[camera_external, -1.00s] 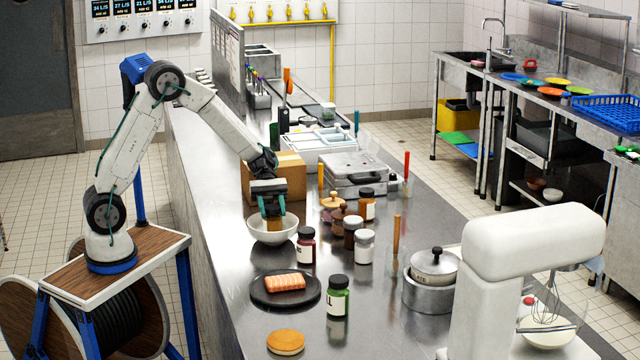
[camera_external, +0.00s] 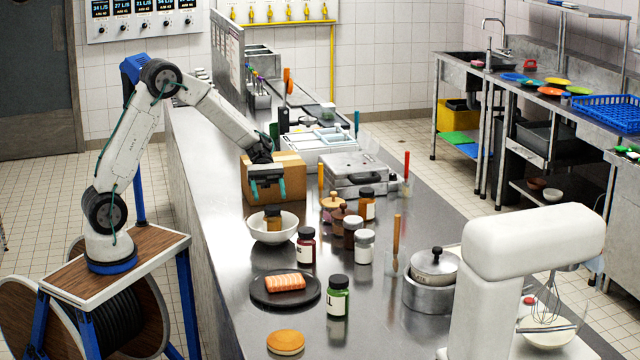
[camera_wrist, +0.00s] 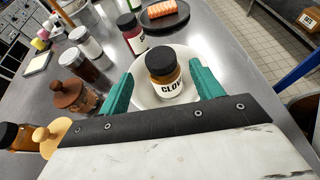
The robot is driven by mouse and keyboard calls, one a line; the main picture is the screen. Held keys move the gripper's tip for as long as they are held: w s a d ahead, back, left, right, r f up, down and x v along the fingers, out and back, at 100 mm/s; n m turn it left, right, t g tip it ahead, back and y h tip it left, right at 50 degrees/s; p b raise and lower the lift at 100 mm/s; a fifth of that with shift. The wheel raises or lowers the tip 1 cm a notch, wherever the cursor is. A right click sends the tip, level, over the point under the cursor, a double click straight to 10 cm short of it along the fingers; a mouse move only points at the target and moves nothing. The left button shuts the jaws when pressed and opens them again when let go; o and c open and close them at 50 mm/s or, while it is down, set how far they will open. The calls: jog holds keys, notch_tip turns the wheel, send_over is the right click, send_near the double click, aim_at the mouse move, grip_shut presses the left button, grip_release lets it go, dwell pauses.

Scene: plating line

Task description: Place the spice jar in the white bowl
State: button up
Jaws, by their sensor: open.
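The spice jar (camera_external: 273,218), amber with a dark lid, stands in the white bowl (camera_external: 288,233) on the steel counter. In the wrist view the jar (camera_wrist: 163,77) is upright with a label reading "CLOV", and the bowl's rim (camera_wrist: 140,97) shows around it. My gripper (camera_external: 267,193) is above the bowl, clear of the jar's lid. Its green fingers (camera_wrist: 160,91) are spread apart on either side of the jar in the wrist view, with nothing between them held.
Several other jars stand right of the bowl, including a red one (camera_external: 306,246), a white one (camera_external: 365,246) and a green one (camera_external: 338,297). A black plate (camera_external: 258,296) with salmon lies in front. A cardboard box (camera_external: 290,178) stands behind my gripper.

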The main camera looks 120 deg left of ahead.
jog(key=v, duration=0.5)
jog(key=s+d+r+m+g+y, duration=0.1)
jog(key=d+r+m+g, duration=0.2)
jog(key=d, duration=0.5)
jog(key=s+d+r+m+g+y, duration=0.1)
jog(key=d+m+g, duration=0.1)
jog(key=d+m, duration=0.5)
jog(key=d+r+m+g+y, duration=0.1)
jog(key=d+r+m+g, duration=0.15)
jog(key=d, duration=0.75)
jog(key=s+d+f+m+y, duration=0.1)
jog(key=s+d+m+y, duration=0.6)
jog(key=s+d+m, duration=0.5)
jog(key=s+m, duration=0.1)
jog(key=s, duration=0.3)
jog(key=shift+f+m, duration=0.25)
jog(key=shift+m, duration=0.1)
